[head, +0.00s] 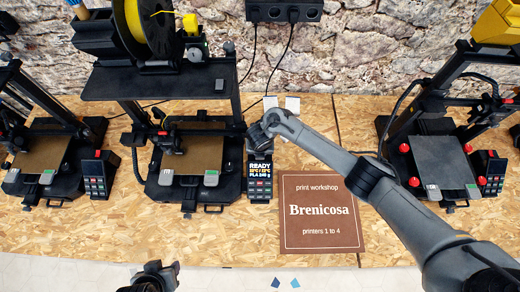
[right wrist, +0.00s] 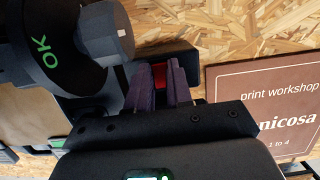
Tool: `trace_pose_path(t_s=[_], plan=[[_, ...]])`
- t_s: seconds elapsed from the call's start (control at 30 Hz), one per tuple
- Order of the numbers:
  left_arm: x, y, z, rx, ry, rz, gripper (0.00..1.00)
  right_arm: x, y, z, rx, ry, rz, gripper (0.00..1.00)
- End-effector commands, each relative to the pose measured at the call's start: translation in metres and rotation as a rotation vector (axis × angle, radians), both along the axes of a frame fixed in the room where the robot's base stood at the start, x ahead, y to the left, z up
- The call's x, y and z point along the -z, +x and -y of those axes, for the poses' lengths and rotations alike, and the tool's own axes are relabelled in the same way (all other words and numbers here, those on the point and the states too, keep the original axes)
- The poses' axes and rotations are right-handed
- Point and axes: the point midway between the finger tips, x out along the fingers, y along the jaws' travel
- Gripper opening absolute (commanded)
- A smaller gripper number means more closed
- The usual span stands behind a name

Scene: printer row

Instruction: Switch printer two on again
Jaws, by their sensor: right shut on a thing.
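The middle printer (head: 196,150), second from the left in the head view, has a dark control box (head: 259,180) at its right side. The box's lit screen reads READY, with temperatures and PLA 240 g. My right gripper (head: 262,138) is at the top of this box. In the right wrist view its two fingers (right wrist: 160,84) are shut on a small red part (right wrist: 159,74), which looks like the red switch seen on top of the other boxes. The arm hides that switch in the head view. My left gripper (head: 160,275) is low, at the table's front edge; its fingers are unclear.
Other printers stand at the left (head: 40,160) and right (head: 440,160), each with a red-topped box. A brown Brenicosa sign (head: 320,240) lies right of the middle printer. A black power strip (head: 284,11) hangs on the stone wall. Bare table (head: 350,130) shows behind my right arm.

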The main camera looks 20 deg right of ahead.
Motion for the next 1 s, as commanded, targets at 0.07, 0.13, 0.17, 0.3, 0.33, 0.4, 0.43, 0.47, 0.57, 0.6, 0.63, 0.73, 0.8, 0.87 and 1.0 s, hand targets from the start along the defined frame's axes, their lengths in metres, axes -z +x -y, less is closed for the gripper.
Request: trace_pose_path(t_s=[0.07,0.13,0.17,0.3,0.33,0.4,0.43,0.47,0.57,0.6,0.63,0.73,0.8,0.87,1.0], plan=[[-0.002,0.0,-0.001,0.002,0.004,0.001,0.43,0.0,0.003,0.001,0.004,0.017,-0.046,0.0],[0.001,0.0,-0.001,0.004,0.005,0.0,0.43,0.002,0.004,0.001,0.004,0.034,-0.083,0.0],[0.002,0.0,-0.001,0.004,0.005,0.0,0.43,0.003,0.005,0.002,0.004,0.039,-0.099,0.0],[0.008,0.0,-0.001,0.003,0.006,-0.001,0.43,0.004,0.006,0.002,0.004,0.063,-0.152,0.0],[0.008,0.0,-0.001,0.003,0.006,-0.001,0.43,0.004,0.005,0.003,0.004,0.065,-0.16,0.0],[0.009,0.0,-0.001,0.003,0.004,-0.001,0.43,0.003,0.005,0.003,0.004,0.07,-0.171,0.0],[0.009,0.0,-0.001,0.003,0.004,-0.001,0.43,0.003,0.005,0.003,0.004,0.071,-0.174,0.0],[0.009,0.0,-0.001,0.003,0.004,-0.001,0.43,0.003,0.005,0.003,0.004,0.072,-0.176,0.0],[0.008,0.0,0.0,0.001,0.002,-0.002,0.43,0.002,0.005,0.003,0.004,0.073,-0.178,0.0],[0.008,0.0,0.0,0.0,0.0,-0.002,0.43,0.002,0.005,0.003,0.004,0.073,-0.177,0.0],[0.008,0.0,0.0,-0.001,-0.001,-0.002,0.43,0.002,0.005,0.003,0.004,0.073,-0.177,0.0],[0.008,0.0,0.001,-0.004,-0.005,-0.002,0.43,0.002,0.005,0.003,0.004,0.073,-0.177,0.0],[0.008,0.0,0.002,-0.005,-0.008,-0.001,0.43,0.002,0.005,0.003,0.004,0.073,-0.177,0.31],[0.008,0.0,0.002,-0.006,-0.008,-0.001,0.43,0.002,0.005,0.003,0.003,0.073,-0.177,0.4],[0.008,0.0,0.002,-0.006,-0.008,-0.001,0.43,0.002,0.005,0.003,0.003,0.072,-0.176,0.46]])
